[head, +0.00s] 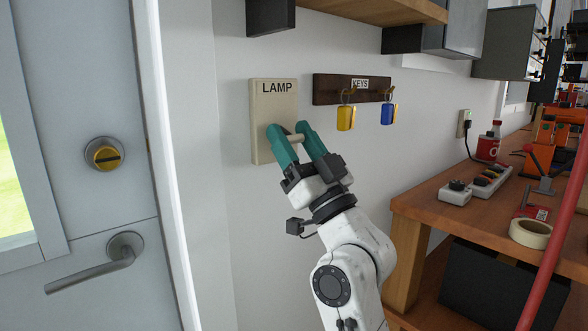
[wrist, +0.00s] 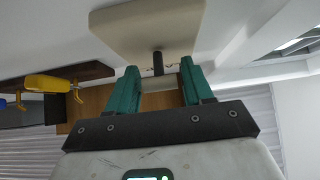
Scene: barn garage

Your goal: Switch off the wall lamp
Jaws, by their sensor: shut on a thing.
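A cream switch plate (head: 273,101) marked LAMP is on the white wall, right of the door. It also shows at the top of the wrist view (wrist: 145,22). A cream switch handle (head: 297,138) on a dark stem (wrist: 158,62) sticks out from the plate. My gripper (head: 290,131) has its teal fingers on either side of the handle, shut on it. In the wrist view the handle (wrist: 160,84) lies between the fingers. The fingers partly hide the handle and the lower plate. The lamp itself is not in view.
A dark key rack (head: 333,89) with yellow (head: 345,118) and blue (head: 387,114) key tags hangs close to the right. A wooden workbench (head: 450,211) with a power strip and tape stands at right. A door handle (head: 92,275) is at left.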

